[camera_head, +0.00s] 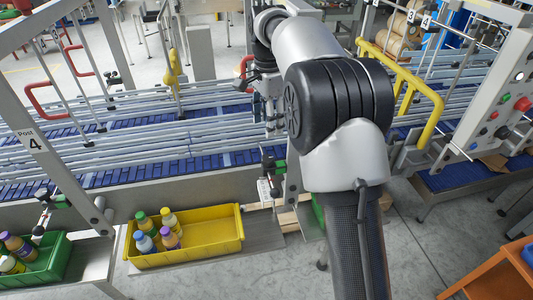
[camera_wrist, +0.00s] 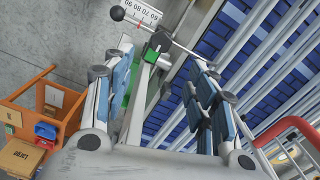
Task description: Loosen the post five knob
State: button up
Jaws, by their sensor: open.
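A post with a green clamp (camera_wrist: 151,54) and a black knob part (camera_wrist: 160,40) shows in the wrist view, ahead of and between my fingers; no post number is readable there. A rod runs past a numbered scale (camera_wrist: 141,13) to a black ball (camera_wrist: 117,13). In the head view a green and black clamp (camera_head: 268,166) sits at the conveyor's near edge, left of my arm. My gripper (camera_wrist: 158,62) is open, fingers apart, with nothing seen between the tips. It also shows in the head view (camera_head: 273,126), above that clamp and partly hidden by my arm.
The post marked 4 (camera_head: 30,135) stands at the left. A yellow bin (camera_head: 215,232) with several bottles and a green bin (camera_head: 57,262) lie in front of the conveyor (camera_head: 130,168). A yellow rail (camera_head: 430,120) and control panel (camera_head: 500,105) are at right.

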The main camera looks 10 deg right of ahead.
aim_at(267, 158)
notch_tip(267, 158, down, 13)
jog(key=shift+w+f, duration=0.1)
jog(key=shift+f, duration=0.05)
jog(key=shift+c, duration=0.2)
jog(key=c, duration=1)
